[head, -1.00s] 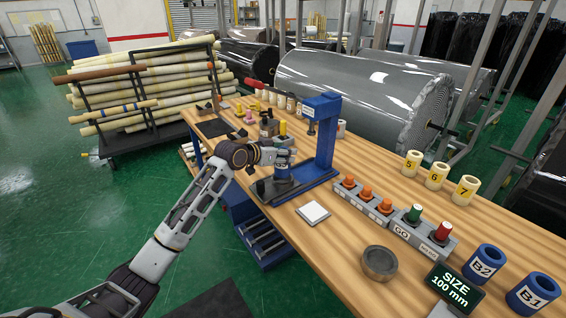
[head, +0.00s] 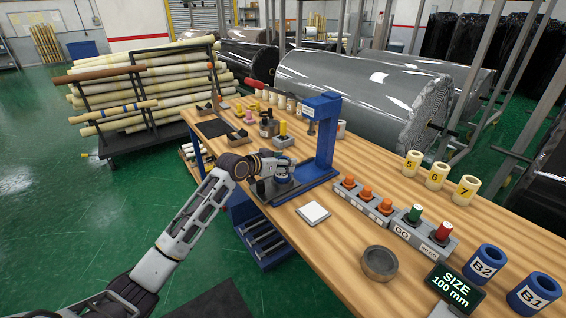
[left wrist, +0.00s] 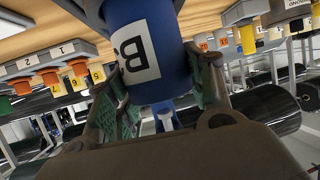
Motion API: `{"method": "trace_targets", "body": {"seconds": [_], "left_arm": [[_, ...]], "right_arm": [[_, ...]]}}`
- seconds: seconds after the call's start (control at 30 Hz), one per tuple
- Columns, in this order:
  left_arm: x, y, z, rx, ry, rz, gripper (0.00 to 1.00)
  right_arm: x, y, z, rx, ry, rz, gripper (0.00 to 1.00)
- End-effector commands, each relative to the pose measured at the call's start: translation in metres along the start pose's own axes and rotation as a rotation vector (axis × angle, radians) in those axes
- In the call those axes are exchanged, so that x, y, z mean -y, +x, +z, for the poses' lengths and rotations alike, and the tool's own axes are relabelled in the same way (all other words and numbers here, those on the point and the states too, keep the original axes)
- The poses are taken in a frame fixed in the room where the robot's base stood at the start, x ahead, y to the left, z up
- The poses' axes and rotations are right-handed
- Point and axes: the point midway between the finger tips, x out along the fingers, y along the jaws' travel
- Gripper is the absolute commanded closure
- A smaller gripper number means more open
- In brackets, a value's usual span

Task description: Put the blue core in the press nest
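The blue core (left wrist: 150,50) with a white label marked B fills the upper middle of the left wrist view. It also shows low under the press (head: 325,135) in the head view (head: 284,172). My left gripper (head: 275,170) is at the press base. Its fingers are on both sides of the core and look shut on it. The core stands about upright at the nest, whose seat is mostly hidden by the core and gripper. I cannot tell whether the core is fully seated. My right gripper is not in view.
Blue cores B2 (head: 484,264) and B1 (head: 533,293) stand at the right. Yellow-labelled cores (head: 437,175) stand behind. The press column rises right beside my gripper.

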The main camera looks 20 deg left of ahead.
Motion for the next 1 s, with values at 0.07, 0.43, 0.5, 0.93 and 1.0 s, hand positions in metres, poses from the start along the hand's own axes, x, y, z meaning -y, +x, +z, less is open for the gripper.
{"method": "trace_targets", "body": {"seconds": [0.07,0.43,0.5,0.93,1.0], "left_arm": [[0.0,0.0,0.0,0.001,0.0,0.0,0.36],[0.0,0.0,0.0,0.001,0.0,0.0,0.27],[0.0,0.0,-0.001,0.001,0.0,0.0,0.27],[0.001,-0.025,-0.002,0.0,0.001,-0.001,0.27],[0.0,-0.032,-0.002,0.002,0.001,0.0,0.27]], "right_arm": [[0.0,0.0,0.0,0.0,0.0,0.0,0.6],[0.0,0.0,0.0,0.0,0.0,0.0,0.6],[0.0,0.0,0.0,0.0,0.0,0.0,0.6],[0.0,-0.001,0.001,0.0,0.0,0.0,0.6],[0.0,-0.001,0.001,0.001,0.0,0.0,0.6]]}}
